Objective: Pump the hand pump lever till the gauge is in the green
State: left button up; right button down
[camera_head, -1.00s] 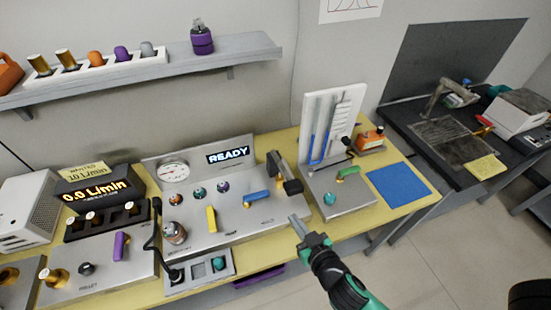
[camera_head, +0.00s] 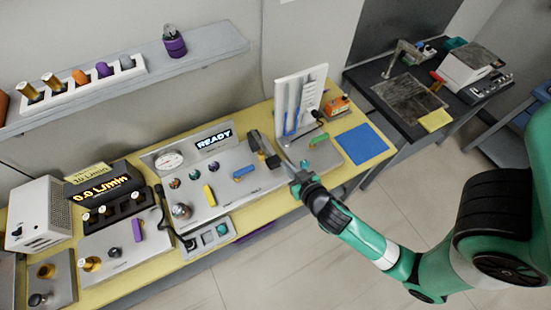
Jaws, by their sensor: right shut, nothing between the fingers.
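The grey and black lever (camera_head: 262,147) stands at the right end of the central metal panel (camera_head: 215,185); I take it to be the pump lever. The round white gauge (camera_head: 168,160) sits at the panel's upper left; its needle and any green band are too small to read. My right gripper (camera_head: 287,164) is shut and empty, close to the right of the lever's black end. I cannot tell whether it touches. My left gripper is not in view.
A READY display (camera_head: 214,140) is beside the gauge. A white tube board (camera_head: 298,100) and blue mat (camera_head: 361,144) are to the right. A flow display (camera_head: 98,184) reads 0.0 L/min. A wall shelf (camera_head: 205,50) runs above the yellow bench (camera_head: 262,212).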

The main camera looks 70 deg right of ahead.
send_over(275, 163)
jog(key=f, duration=0.4)
jog(key=shift+w+d, duration=0.1)
jog(key=shift+d, duration=0.15)
jog(key=f+b, duration=0.1)
jog(key=f, duration=0.3)
jog(key=shift+a+f, duration=0.15)
jog(key=shift+a, duration=0.05)
jog(key=shift+s, duration=0.2)
